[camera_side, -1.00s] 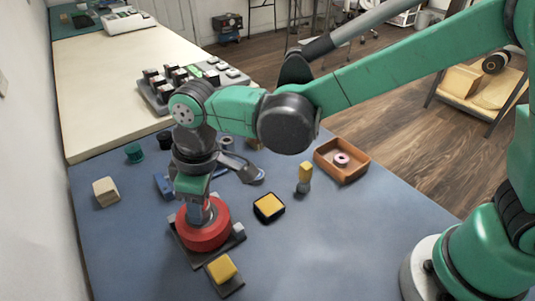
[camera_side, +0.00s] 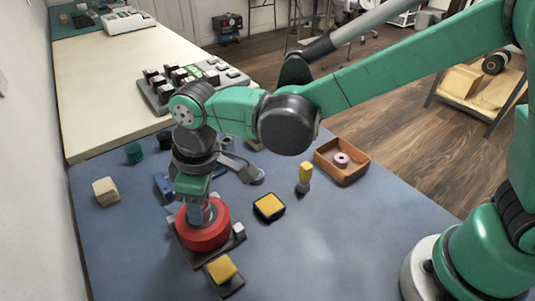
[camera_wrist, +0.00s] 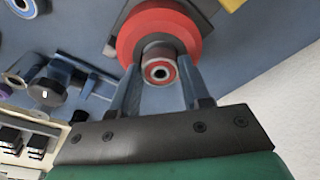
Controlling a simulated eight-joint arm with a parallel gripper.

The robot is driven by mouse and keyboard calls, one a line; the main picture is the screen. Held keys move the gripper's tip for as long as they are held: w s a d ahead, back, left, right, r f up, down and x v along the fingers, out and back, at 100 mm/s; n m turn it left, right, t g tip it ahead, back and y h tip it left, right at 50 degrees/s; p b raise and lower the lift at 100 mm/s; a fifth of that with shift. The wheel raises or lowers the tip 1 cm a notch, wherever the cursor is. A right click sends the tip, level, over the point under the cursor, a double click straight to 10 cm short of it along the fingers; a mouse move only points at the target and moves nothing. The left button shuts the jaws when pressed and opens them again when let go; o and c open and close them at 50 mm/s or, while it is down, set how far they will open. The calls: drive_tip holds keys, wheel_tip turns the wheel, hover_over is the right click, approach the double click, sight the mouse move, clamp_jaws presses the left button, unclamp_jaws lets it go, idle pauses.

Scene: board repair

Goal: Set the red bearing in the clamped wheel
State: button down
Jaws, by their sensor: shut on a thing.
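The red wheel (camera_side: 207,238) lies flat on a dark clamp base (camera_side: 180,246) at the front of the blue mat. It also shows at the top of the wrist view (camera_wrist: 128,32). My gripper (camera_side: 201,213) points down over the wheel's centre. In the wrist view my gripper (camera_wrist: 160,78) is shut on the red bearing (camera_wrist: 159,71), a small metal ring with a red face. The bearing lines up with the wheel's hub; whether its lower end is inside the bore is hidden. The fingers hide the bearing in the side view.
A yellow-topped block (camera_side: 222,269) and a yellow-topped pad (camera_side: 269,207) sit close to the wheel. A brown tray (camera_side: 355,176) holds a pink-faced ring (camera_side: 342,159). A beige block (camera_side: 105,191) stands at left. The mat's right front is clear.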

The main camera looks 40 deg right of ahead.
sight(215, 214)
drive_tip(key=shift+f, duration=0.45)
drive_tip(key=c, duration=0.7)
unclamp_jaws()
drive_tip(key=shift+s+d+r, duration=0.2)
drive_tip(key=shift+r, duration=1.6)
drive_tip(key=shift+s+d+r, duration=0.15)
drive_tip(key=shift+d+r, duration=0.1)
drive_tip(key=shift+r, duration=1.6)
drive_tip(key=shift+s+d+r, duration=0.2)
drive_tip(key=shift+r, duration=1.6)
drive_tip(key=shift+d, duration=0.1)
drive_tip(key=s+d+f+m+t, duration=0.1)
drive_tip(key=d+m+t, duration=0.1)
drive_tip(key=d, duration=0.5)
drive_tip(key=s+d+f+m+t+h, duration=0.1)
drive_tip(key=d+m+t, duration=0.1)
drive_tip(key=d+m, duration=0.2)
drive_tip(key=s+d+f+m+t, duration=0.1)
drive_tip(key=s+d+m+t, duration=0.1)
drive_tip(key=d, duration=0.9)
drive_tip(key=shift+m, duration=0.9)
